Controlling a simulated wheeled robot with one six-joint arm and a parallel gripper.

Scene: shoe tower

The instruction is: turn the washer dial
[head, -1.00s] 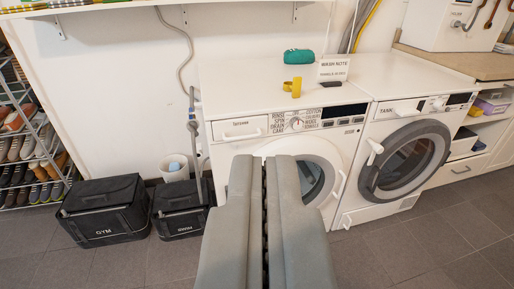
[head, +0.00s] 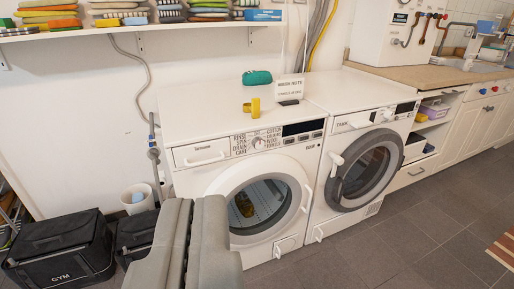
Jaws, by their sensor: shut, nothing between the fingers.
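The washer (head: 190,158) is the left of two white machines. Its round dial (head: 258,143) sits on the front panel between printed programme words, left of a dark display. The washer's round glass door (head: 250,205) is closed, with something yellowish visible behind the glass. My gripper (head: 193,205) is at the lower left in front of the washer, with its two grey fingers shut together and empty. It is apart from the dial, lower and to its left, and covers part of the washer's lower left front.
A second machine (head: 318,190) labelled TANK stands to the right. On top are a teal pouch (head: 257,77), a yellow item (head: 255,107), a dark item and a sign (head: 290,88). Black GYM box (head: 60,250) and white bin (head: 138,198) stand left.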

